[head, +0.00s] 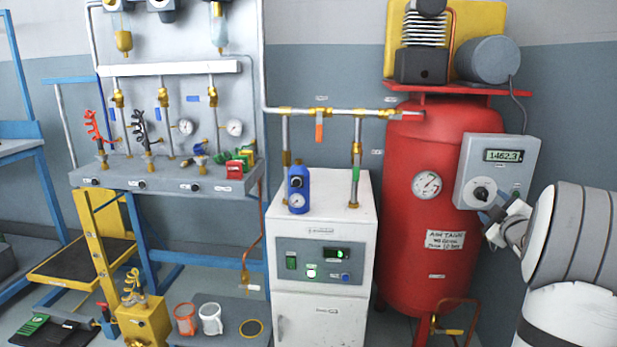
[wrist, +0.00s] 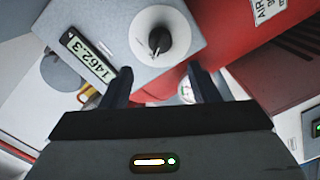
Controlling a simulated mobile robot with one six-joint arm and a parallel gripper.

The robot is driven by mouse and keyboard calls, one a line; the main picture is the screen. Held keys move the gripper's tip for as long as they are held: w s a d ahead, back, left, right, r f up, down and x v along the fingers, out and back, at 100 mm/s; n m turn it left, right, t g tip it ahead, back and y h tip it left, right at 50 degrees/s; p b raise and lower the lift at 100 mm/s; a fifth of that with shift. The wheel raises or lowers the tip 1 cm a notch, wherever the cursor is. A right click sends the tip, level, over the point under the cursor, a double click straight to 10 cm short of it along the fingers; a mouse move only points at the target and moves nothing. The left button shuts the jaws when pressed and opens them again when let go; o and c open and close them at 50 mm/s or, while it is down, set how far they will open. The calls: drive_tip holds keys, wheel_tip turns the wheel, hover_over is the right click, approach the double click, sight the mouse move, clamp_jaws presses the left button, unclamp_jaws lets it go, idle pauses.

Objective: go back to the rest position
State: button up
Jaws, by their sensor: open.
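My gripper (head: 492,214) is at the right in the head view, just in front of the lower edge of a grey control box (head: 510,150). The wrist view shows its two dark fingers (wrist: 160,78) apart with nothing between them. The box has a display reading 1462.3 (head: 504,156) and a round dial with a black knob (head: 482,194). In the wrist view the knob (wrist: 158,40) is ahead of the fingertips and apart from them. My arm comes in from the right edge of the head view.
A red tank (head: 410,240) with a gauge (head: 427,184) stands close behind the gripper.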

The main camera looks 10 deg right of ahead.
drive_tip(key=s+a+r+m+g+p, duration=0.3)
drive_tip(key=s+a+r+p, duration=0.1)
drive_tip(key=a+r+p, duration=0.5)
drive_tip(key=s+a+r+m+g+p, duration=0.35)
drive_tip(key=a+r+p, duration=0.25)
drive_tip(key=a+p, duration=0.45)
drive_tip(key=s+a+r+m+g+y+p, duration=0.1)
drive_tip(key=s+a+r+g+y+p, duration=0.1)
drive_tip(key=s+a+p, duration=0.4)
drive_tip(key=s+a+r+m+g+y+p, duration=0.1)
drive_tip(key=s+a+r+g+p, duration=0.3)
drive_tip(key=s+a, duration=1)
drive_tip(key=s+g+y+p, duration=0.1)
drive_tip(key=s+g+p, duration=0.1)
drive_tip(key=s+p, duration=0.1)
drive_tip(key=shift+s+r+y, duration=0.2)
drive_tip(key=shift+r+y, duration=0.1)
drive_tip(key=shift+r, duration=0.05)
